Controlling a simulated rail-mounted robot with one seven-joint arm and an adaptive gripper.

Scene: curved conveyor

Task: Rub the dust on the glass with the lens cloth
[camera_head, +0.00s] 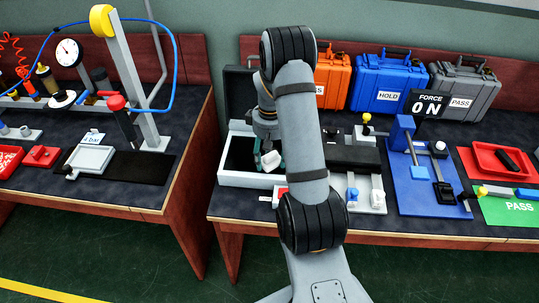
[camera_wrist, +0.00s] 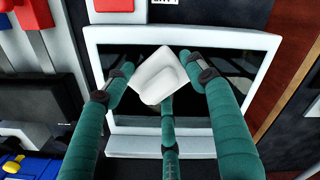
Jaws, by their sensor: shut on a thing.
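The lens cloth (camera_wrist: 163,68) is a white folded piece in the wrist view. My gripper (camera_wrist: 160,84), with teal fingers, is shut on it. The cloth also shows as a small white patch in the head view (camera_head: 271,159), partly hidden by my arm. The glass (camera_wrist: 227,70) is a dark panel inside a white frame (camera_wrist: 252,42), and the cloth is over its middle. I cannot tell whether the cloth touches the glass. The glass also shows in the head view (camera_head: 239,155). I cannot make out the dust clearly.
A black block fixture (camera_head: 352,152) and a blue fixture (camera_head: 418,180) stand right of the frame. An orange case (camera_head: 332,80), a blue case (camera_head: 382,82) and a grey case (camera_head: 469,92) line the back. A gap separates this table from the left one.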

